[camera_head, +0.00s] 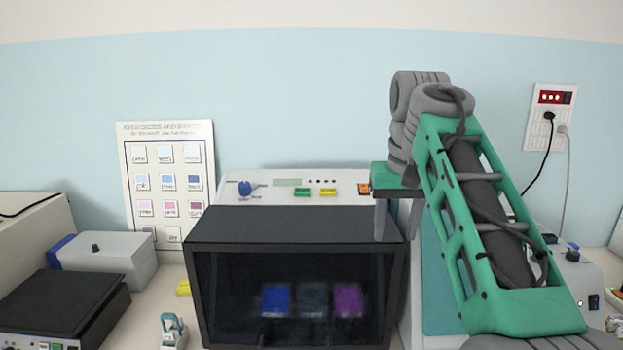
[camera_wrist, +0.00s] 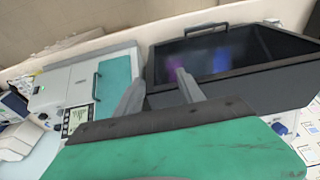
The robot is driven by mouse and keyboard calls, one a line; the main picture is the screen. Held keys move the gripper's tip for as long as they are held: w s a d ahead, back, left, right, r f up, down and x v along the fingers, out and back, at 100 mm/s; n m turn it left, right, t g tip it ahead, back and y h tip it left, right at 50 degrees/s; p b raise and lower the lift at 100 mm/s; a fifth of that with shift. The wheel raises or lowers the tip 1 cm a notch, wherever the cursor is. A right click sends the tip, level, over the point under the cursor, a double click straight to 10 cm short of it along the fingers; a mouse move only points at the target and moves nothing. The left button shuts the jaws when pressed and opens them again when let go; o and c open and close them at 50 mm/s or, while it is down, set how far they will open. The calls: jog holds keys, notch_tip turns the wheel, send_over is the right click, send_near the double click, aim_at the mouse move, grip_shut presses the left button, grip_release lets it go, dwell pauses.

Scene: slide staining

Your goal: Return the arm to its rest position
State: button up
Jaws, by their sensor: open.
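My arm reaches up from the lower right of the head view, and its wrist bends over so that the gripper points down. My gripper (camera_head: 394,236) is open and empty, its two grey fingers in front of the right part of the black-fronted staining machine (camera_head: 222,225). In the wrist view my gripper (camera_wrist: 157,82) shows two fingers spread apart with nothing between them. The dark machine (camera_wrist: 270,90) lies beyond the right finger there. Whether the fingers touch the machine cannot be told.
Blue, dark and purple blocks show dimly behind the machine's dark window. A white and teal device (camera_wrist: 75,85) stands beside the machine. At left are a grey box (camera_head: 110,260) and a black-topped device (camera_head: 62,300). A wall chart (camera_head: 170,135) and a socket (camera_head: 550,112) are behind.

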jog(key=s+f+b, duration=0.1)
jog(key=s+f, duration=0.4)
jog(key=f, duration=0.4)
jog(key=s+f+t+b, duration=0.1)
jog(key=s+f, duration=0.5)
jog(key=f, duration=0.4)
jog(key=s+f+t+b, duration=0.1)
jog(key=s+f, duration=0.4)
jog(key=f, duration=0.4)
jog(key=shift+s+f, duration=0.15)
jog(key=shift+s, duration=0.1)
